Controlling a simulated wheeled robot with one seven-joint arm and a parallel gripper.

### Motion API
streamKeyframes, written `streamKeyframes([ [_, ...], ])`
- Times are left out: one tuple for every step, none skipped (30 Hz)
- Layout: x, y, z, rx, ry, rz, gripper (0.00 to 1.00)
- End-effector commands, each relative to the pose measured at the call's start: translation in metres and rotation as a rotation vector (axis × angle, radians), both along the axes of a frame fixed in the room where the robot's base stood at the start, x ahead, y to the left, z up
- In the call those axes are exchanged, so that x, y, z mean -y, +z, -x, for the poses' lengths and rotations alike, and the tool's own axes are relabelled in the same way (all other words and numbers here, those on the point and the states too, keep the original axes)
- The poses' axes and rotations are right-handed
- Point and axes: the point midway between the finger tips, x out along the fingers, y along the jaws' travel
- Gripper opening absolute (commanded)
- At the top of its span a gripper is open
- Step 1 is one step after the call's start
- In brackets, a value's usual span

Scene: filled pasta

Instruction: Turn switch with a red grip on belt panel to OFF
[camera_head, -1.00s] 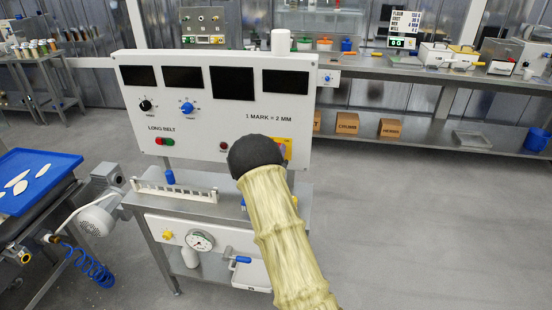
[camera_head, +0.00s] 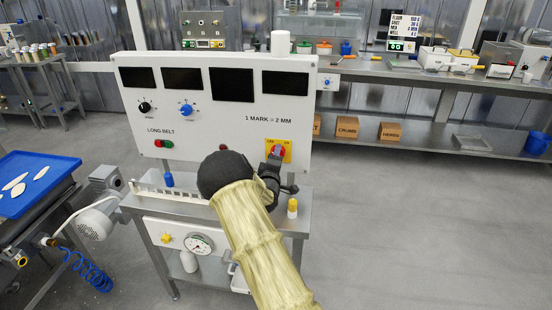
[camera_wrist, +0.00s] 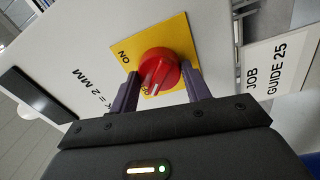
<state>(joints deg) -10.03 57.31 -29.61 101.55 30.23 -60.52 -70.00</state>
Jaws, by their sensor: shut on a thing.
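The switch with a red grip (camera_head: 277,151) sits on a yellow plate (camera_head: 285,143) at the lower right of the white belt panel (camera_head: 221,123). In the wrist view the red grip (camera_wrist: 158,72) is between the two fingers of my gripper (camera_wrist: 160,85). The yellow plate (camera_wrist: 176,32) carries the word ON, and a second word is partly hidden by the grip. My gripper (camera_head: 276,160) is shut on the red grip. In the head view my arm hides part of the panel's lower edge.
A black knob (camera_head: 144,107), a blue knob (camera_head: 186,109) and red and green buttons (camera_head: 163,143) are on the same panel.

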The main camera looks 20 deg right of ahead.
Motion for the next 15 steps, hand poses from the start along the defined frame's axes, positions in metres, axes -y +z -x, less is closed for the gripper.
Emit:
streamKeyframes([
  [-0.0007, 0.0, -0.0004, -0.001, 0.002, 0.003, 0.25],
  [-0.0007, 0.0, -0.0004, -0.001, 0.002, 0.003, 0.25],
  [-0.0008, 0.0001, -0.0004, -0.001, 0.002, 0.003, 0.25],
  [-0.0007, 0.0, -0.0004, -0.001, 0.002, 0.003, 0.25],
  [-0.0007, -0.0001, -0.0004, -0.001, 0.002, 0.003, 0.25],
  [-0.0007, -0.0001, -0.0004, -0.001, 0.002, 0.003, 0.25],
  [-0.0007, -0.0001, -0.0004, -0.001, 0.002, 0.003, 0.25],
  [-0.0007, -0.0001, -0.0004, -0.001, 0.002, 0.003, 0.53],
  [-0.0007, -0.0001, -0.0004, -0.001, 0.002, 0.002, 0.61],
  [-0.0007, -0.0002, -0.0003, -0.001, 0.002, 0.002, 0.67],
  [-0.0007, -0.0002, -0.0003, -0.001, 0.002, 0.002, 0.69],
  [-0.0006, -0.0002, -0.0003, -0.001, 0.002, 0.002, 0.69],
  [-0.0005, -0.0002, -0.0002, 0.0, 0.001, 0.001, 0.69],
  [-0.0005, -0.0002, -0.0002, 0.0, 0.001, 0.001, 0.69],
  [-0.0004, -0.0002, -0.0002, 0.0, 0.001, 0.001, 0.69],
])
